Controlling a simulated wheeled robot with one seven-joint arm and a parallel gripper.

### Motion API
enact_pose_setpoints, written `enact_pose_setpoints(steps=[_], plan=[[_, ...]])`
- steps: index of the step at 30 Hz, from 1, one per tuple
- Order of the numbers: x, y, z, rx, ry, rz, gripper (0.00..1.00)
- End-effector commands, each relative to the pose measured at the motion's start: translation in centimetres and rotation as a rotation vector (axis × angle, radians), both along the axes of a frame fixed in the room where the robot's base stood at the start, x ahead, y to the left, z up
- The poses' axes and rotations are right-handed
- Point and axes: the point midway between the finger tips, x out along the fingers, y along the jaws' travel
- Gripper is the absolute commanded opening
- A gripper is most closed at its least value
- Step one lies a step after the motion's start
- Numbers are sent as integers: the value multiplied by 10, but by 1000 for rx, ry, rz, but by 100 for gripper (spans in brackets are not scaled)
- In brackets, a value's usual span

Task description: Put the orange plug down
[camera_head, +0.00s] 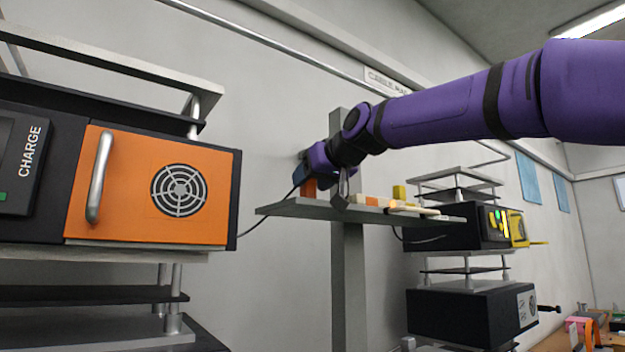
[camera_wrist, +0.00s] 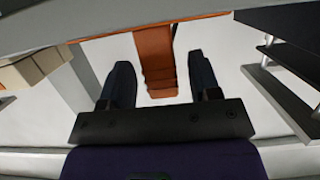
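The orange plug (camera_head: 308,187) stands at the left part of a grey wall shelf (camera_head: 290,208) in the head view, partly hidden by my wrist. In the wrist view the orange plug (camera_wrist: 155,52) lies between the two dark fingers of my gripper (camera_wrist: 163,75). Pale gaps show between the fingers and the plug, so the gripper looks open around it. In the head view my gripper (camera_head: 325,186) is at the shelf, with one finger in front of its edge. Whether the plug's underside rests fully on the shelf is hidden.
Wooden, orange and yellow blocks (camera_head: 399,192) lie on the shelf to the right of my gripper. An orange-doored charge unit (camera_head: 135,165) stands at left. Black units (camera_head: 465,313) on racks stand at right. A dark cable (camera_head: 262,224) hangs left of the shelf.

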Motion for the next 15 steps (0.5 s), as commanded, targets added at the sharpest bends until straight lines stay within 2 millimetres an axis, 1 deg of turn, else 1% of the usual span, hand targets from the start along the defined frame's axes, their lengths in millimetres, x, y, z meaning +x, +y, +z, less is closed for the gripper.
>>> enact_pose_setpoints(steps=[5, 8, 11, 15], plan=[[0, 0, 2, 0, 0, 0, 57], [-7, -5, 6, 0, 0, -1, 57], [-19, -13, 11, 0, -1, -3, 57], [-42, -28, 19, 0, -1, -3, 57]])
